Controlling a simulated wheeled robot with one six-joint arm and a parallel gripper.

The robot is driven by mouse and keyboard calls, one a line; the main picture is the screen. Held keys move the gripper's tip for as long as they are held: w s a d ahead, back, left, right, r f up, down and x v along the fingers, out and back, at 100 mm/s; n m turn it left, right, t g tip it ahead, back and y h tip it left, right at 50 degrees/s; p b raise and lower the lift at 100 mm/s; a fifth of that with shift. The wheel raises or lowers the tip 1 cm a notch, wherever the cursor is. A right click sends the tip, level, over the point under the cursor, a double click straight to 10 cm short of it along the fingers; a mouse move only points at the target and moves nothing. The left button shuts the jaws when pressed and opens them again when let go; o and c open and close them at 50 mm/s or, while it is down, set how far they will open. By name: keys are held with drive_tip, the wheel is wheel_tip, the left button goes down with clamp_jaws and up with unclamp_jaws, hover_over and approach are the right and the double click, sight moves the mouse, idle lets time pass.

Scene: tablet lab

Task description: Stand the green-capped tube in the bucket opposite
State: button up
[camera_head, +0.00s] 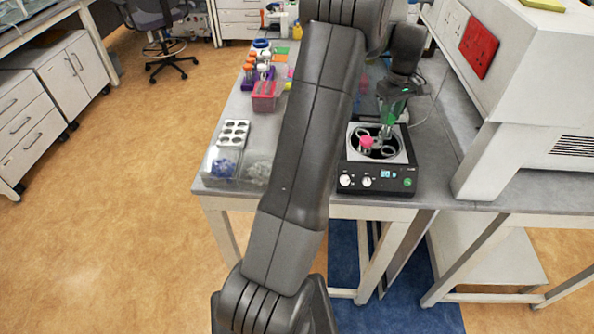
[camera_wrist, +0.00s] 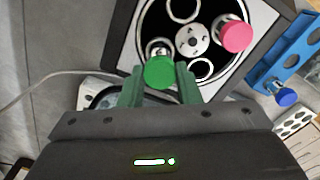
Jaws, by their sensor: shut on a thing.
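My gripper (camera_wrist: 160,76) is shut on the green-capped tube (camera_wrist: 159,72), its fingers on either side of the cap. In the head view my gripper (camera_head: 390,112) points down over the back of the centrifuge rotor. The centrifuge (camera_head: 377,182) has a round rotor (camera_wrist: 191,40) with ring-shaped buckets. A pink-capped tube (camera_wrist: 235,35) stands in one bucket; it also shows in the head view (camera_head: 366,142). I cannot tell how deep the tube sits. Two other buckets look empty.
A blue rack (camera_wrist: 292,58) with a blue-capped tube is beside the centrifuge in the wrist view. A white well block (camera_head: 234,133), a pink container (camera_head: 264,96) and racked tubes stand left on the bench. A large white machine (camera_head: 535,100) stands right.

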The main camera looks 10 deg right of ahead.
drive_tip(key=shift+f, duration=0.25)
drive_tip(key=shift+f+b, duration=0.75)
drive_tip(key=shift+f, duration=0.3)
drive_tip(key=o, duration=0.9)
wheel_tip(320, 180, up, 14)
drive_tip(key=shift+f+b, duration=0.1)
drive_tip(key=shift+b, duration=0.55)
